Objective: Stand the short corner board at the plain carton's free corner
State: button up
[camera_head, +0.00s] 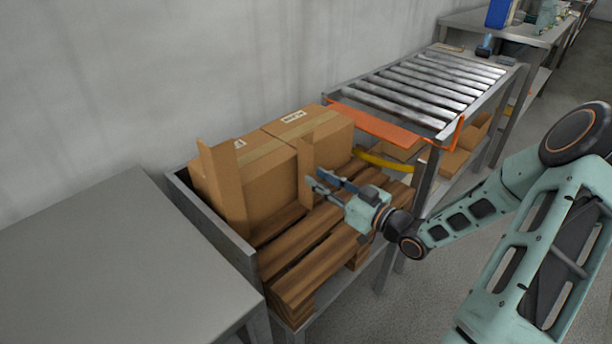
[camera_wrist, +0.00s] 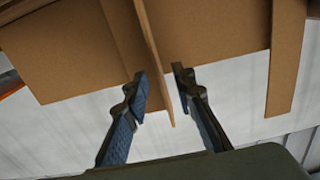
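Two brown cartons, a left one (camera_head: 270,185) and a right one (camera_head: 332,140), stand side by side on a wooden pallet (camera_head: 300,262). I cannot tell which is the plain one. A cardboard corner board (camera_head: 306,165), apparently the shorter, stands upright in front of where the cartons meet. A larger-looking board (camera_head: 222,190) stands at the left carton's left front corner. My gripper (camera_head: 317,178) is open at the shorter board. In the wrist view its fingers (camera_wrist: 161,80) straddle a thin board edge (camera_wrist: 157,55), with small gaps visible. The other board (camera_wrist: 287,60) hangs at the right there.
A grey table (camera_head: 105,260) is at the left, and a low metal wall (camera_head: 215,232) edges the pallet. A roller conveyor (camera_head: 420,85) with an orange edge (camera_head: 375,126) stands at the right. A yellow curved piece (camera_head: 380,160) lies behind my gripper. Front pallet slats are bare.

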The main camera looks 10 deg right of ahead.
aim_at(312, 173)
jog(key=x, duration=0.3)
jog(key=shift+d, duration=0.1)
jog(key=shift+c, duration=0.4)
grip_shut()
jog(key=shift+r, duration=0.1)
